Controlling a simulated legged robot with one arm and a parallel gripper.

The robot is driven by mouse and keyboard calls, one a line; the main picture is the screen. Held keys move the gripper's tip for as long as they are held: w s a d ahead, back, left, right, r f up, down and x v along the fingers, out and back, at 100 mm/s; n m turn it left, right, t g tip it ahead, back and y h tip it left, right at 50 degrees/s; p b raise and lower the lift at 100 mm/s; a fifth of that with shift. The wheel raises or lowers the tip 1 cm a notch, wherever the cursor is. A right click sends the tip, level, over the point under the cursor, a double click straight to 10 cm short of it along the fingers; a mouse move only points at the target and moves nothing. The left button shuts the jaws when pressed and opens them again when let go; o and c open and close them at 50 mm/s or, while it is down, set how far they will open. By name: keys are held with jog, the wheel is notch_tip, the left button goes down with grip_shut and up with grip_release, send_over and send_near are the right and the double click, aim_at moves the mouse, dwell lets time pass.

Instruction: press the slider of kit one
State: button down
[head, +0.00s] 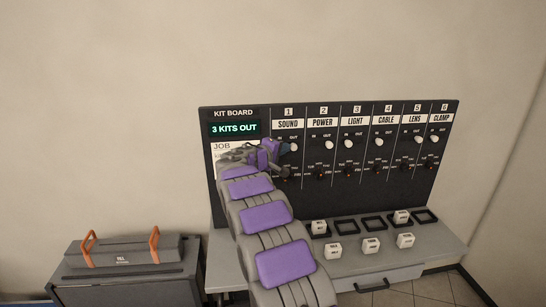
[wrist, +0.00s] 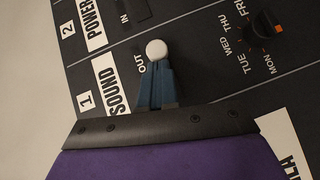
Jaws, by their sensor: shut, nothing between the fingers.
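The slider of kit one is a round white knob (wrist: 156,50) beside the OUT label in the SOUND column. In the head view the knob (head: 294,147) shows just right of my gripper's tip, at the OUT end. My gripper (head: 284,149) reaches up to the kit board (head: 400,195) in the SOUND column. In the wrist view its blue fingers (wrist: 158,76) are shut and empty, with tips right at the knob. I cannot tell whether they touch it. The fingers hide the IN end of the slot.
An orange-marked day dial (wrist: 268,30) is right of the knob in the wrist view. Other columns have white knobs and dials. A grey desk (head: 440,240) with white blocks and dark square frames stands below. A grey case (head: 125,252) with orange handles is at left.

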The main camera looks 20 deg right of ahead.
jog(key=shift+s+d, duration=0.1)
jog(key=shift+d, duration=0.3)
jog(key=w+a+v, duration=0.1)
jog(key=w+v, duration=0.1)
jog(key=v, duration=1)
jog(key=shift+w+a+r, duration=0.15)
jog(key=shift+w+a, duration=0.05)
jog(key=shift+a, duration=0.4)
jog(key=shift+a, duration=0.1)
